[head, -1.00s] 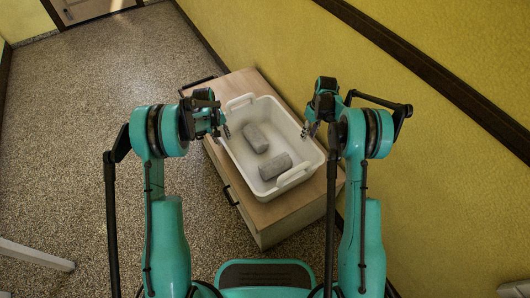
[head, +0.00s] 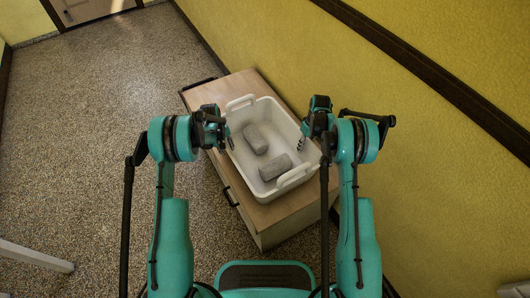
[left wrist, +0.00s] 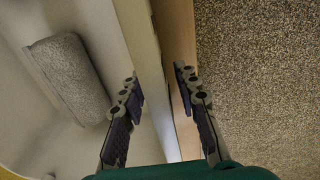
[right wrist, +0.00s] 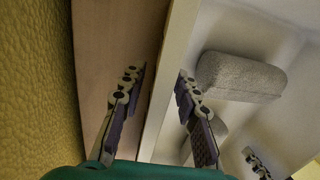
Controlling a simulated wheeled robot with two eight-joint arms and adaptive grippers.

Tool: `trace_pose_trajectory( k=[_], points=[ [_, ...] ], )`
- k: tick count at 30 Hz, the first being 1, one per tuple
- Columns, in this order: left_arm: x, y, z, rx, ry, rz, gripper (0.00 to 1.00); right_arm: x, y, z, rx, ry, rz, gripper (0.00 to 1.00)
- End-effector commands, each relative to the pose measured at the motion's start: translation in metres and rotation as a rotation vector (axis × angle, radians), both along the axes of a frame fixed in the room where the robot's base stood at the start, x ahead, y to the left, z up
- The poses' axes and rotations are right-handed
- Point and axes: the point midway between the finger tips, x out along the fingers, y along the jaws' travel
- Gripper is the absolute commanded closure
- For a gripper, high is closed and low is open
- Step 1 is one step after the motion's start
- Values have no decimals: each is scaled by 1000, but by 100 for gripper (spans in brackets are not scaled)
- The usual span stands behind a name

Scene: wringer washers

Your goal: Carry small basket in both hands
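The small basket (head: 309,152) is a white, open tub with a raised handle at each short end. It stands upright on a wooden-topped cabinet and holds two grey blocks (head: 256,139) (head: 275,167). My left gripper (head: 229,139) is at its left long side. In the left wrist view, that gripper (left wrist: 158,82) is open, with one finger inside and one outside the basket wall (left wrist: 141,55). My right gripper (head: 303,142) is at the right long side. In the right wrist view it (right wrist: 156,80) is open, its fingers straddling the wall (right wrist: 168,75). Contact is unclear.
The cabinet (head: 270,222) has a light wood top and dark handles on its side. The yellow wall (head: 420,150) rises close on the right, near my right arm. Open speckled floor (head: 100,100) lies to the left. A white bar (head: 35,256) shows at lower left.

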Motion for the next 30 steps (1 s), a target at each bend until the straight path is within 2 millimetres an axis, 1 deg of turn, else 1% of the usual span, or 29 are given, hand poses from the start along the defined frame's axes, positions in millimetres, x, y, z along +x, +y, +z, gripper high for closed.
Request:
trace_pose_trajectory(
  k=[1,4,12,13,16,17,30],
  points=[
    [0,-1,-4,0,0,0,69,0,1,-4,0,0,0,69],
    [0,-1,-9,0,0,0,69,-1,1,-9,0,0,0,69],
    [0,-1,-10,0,0,0,69,-1,1,-10,0,0,0,69],
    [0,-1,-10,0,0,0,72,-1,1,-10,0,0,0,72],
    [0,-1,-10,0,0,0,98,-1,1,-10,0,0,0,98],
    [0,-1,-10,0,0,-1,100,-1,1,-10,0,0,0,100],
    [1,-1,-8,0,0,0,100,-1,1,-8,0,0,0,100]
  ],
)
